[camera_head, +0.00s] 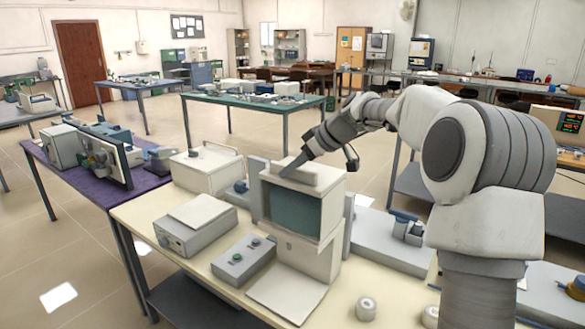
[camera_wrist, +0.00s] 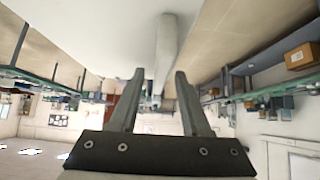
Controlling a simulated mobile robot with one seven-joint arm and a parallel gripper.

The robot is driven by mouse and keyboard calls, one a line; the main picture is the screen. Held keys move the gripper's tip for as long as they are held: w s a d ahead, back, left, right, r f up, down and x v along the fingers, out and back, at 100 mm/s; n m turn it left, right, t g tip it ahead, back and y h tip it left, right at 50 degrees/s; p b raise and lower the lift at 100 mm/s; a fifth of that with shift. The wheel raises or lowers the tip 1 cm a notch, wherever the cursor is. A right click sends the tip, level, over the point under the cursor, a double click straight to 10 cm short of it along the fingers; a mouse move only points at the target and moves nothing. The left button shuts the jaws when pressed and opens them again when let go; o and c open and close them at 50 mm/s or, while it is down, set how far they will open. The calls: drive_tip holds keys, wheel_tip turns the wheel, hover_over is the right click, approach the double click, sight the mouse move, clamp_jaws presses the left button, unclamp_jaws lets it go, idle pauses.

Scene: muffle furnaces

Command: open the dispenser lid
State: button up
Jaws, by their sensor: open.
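The dispenser (camera_head: 325,213) is a pale upright box with a dark teal front window, standing on the cream table. Its lid (camera_head: 309,176) lies flat on top and looks closed. My gripper (camera_head: 286,172) reaches down from the upper right to the top of the lid, tilted. In the wrist view my gripper (camera_wrist: 159,75) has its two fingers apart. A pale bar (camera_wrist: 167,45), perhaps the lid's handle, runs into the gap between them. Whether the fingers touch it, I cannot tell. Nothing is seen gripped.
A grey box instrument (camera_head: 190,238) and a button box (camera_head: 238,262) stand left of the dispenser. A white box with a handle (camera_head: 205,170) is behind them. A small round jar (camera_head: 366,308) stands at the front right. Bare cream tabletop (camera_head: 385,292) lies right of the dispenser.

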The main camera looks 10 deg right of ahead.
drive_tip(key=shift+w+a+f, duration=0.1)
drive_tip(key=shift+w+f, duration=0.05)
drive_tip(key=shift+f, duration=0.05)
clamp_jaws()
idle(1.4)
